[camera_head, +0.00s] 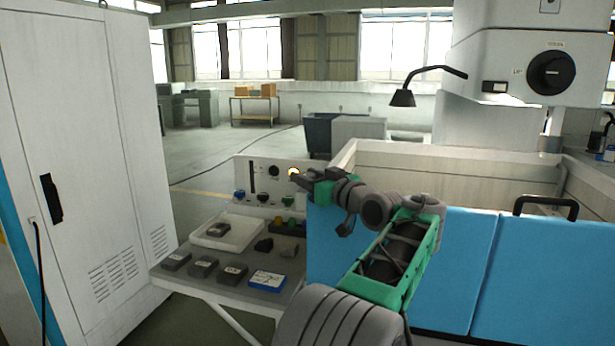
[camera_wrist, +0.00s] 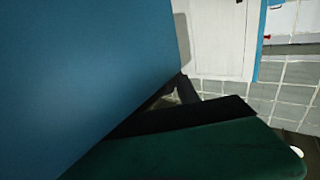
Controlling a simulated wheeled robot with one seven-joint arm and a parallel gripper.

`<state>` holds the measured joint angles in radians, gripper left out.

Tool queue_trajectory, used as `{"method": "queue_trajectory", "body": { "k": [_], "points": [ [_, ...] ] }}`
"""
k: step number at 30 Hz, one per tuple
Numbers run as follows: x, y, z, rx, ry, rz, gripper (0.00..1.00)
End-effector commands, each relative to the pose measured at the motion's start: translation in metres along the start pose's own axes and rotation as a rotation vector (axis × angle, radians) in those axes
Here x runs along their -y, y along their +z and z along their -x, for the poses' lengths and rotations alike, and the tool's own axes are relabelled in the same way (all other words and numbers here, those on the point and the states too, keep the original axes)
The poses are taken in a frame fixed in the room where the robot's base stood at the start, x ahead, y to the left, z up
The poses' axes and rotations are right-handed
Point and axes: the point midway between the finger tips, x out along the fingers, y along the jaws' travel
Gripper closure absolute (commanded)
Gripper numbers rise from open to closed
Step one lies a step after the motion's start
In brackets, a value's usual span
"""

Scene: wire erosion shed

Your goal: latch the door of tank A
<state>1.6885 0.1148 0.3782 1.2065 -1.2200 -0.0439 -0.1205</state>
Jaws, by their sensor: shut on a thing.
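The tank stands at the right with a pale open rim and blue front panels; the nearer panel (camera_head: 455,250) lies behind my arm. No letter A is legible on it. My gripper (camera_head: 301,178) is at the panel's upper left corner, with my arm reaching across its front. In the wrist view a blue panel (camera_wrist: 80,75) fills the left side, close to my gripper. A small dark part (camera_wrist: 186,90) shows at the panel's edge, by my gripper's fingers. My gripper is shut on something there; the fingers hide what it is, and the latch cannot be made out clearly.
A side table (camera_head: 225,264) with a white tray (camera_head: 213,240), dark blocks and a blue-edged card (camera_head: 267,281) stands left of the tank. A control panel (camera_head: 243,180) rises behind it. A white cabinet (camera_head: 85,140) stands far left. A black handle (camera_head: 546,201) projects at the right panel.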

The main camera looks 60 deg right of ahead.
Motion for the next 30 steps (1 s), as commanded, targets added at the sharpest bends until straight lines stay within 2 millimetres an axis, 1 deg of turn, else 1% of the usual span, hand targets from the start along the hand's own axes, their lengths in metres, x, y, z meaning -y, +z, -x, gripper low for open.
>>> {"method": "queue_trajectory", "body": {
  "k": [5,6,13,19,22,25,30],
  "points": [
    [0.0,0.0,0.0,-0.001,0.002,0.0,1.0],
    [0.0,0.0,0.0,-0.001,0.002,0.0,0.59],
    [0.0,0.0,0.0,-0.001,0.001,0.0,0.41],
    [0.0,0.0,0.0,-0.001,0.001,0.0,0.41],
    [-0.001,0.0,0.005,-0.001,0.003,0.0,0.41],
    [-0.001,0.001,0.021,-0.001,0.005,0.001,0.41],
    [-0.001,0.001,0.057,-0.001,0.006,0.002,0.41]
  ]
}}
